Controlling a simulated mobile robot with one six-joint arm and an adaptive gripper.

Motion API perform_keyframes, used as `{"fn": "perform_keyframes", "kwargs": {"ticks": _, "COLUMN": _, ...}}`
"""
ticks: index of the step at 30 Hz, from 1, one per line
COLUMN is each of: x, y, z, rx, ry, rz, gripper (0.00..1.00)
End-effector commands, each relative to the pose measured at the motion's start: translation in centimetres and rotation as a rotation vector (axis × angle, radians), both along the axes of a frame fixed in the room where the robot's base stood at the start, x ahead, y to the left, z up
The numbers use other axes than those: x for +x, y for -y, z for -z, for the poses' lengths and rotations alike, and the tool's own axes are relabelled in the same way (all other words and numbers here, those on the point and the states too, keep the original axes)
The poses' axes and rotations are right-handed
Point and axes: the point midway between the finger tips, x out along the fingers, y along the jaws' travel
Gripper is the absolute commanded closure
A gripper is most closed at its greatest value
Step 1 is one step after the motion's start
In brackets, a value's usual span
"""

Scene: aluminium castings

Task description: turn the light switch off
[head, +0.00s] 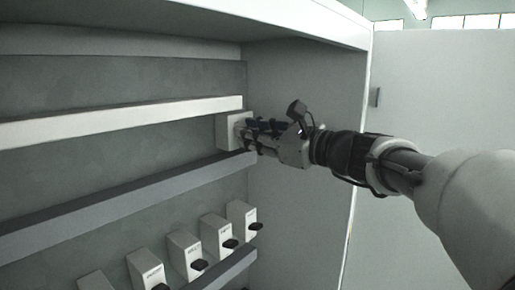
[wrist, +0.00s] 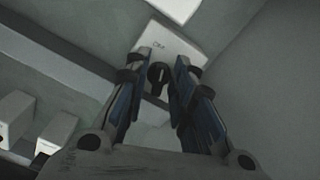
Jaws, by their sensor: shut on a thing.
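The light switch is a pale box (head: 228,132) at the right end of the cabinet's back wall, between two horizontal rails. In the wrist view the box (wrist: 170,42) is at the top, with small lettering on its face. A dark round knob (wrist: 158,74) sits on its front, between my fingertips. My gripper (head: 249,134) reaches in from the right and its fingers meet the box's front. In the wrist view my gripper (wrist: 160,68) is shut on the knob, one finger on each side. In the head view the fingers hide the knob.
A row of several pale switch boxes with dark knobs, one of them here (head: 186,255), stands below the grey rail (head: 120,205). A white rail (head: 120,122) runs to the left of the box. The cabinet's side wall (head: 305,85) is close on the right.

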Motion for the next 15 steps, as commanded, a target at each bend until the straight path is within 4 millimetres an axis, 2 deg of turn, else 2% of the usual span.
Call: {"fn": "perform_keyframes", "kwargs": {"ticks": 15, "x": -0.06, "y": -0.06, "z": 0.13, "rx": -0.109, "ry": 0.138, "rz": 0.000, "gripper": 1.00}}
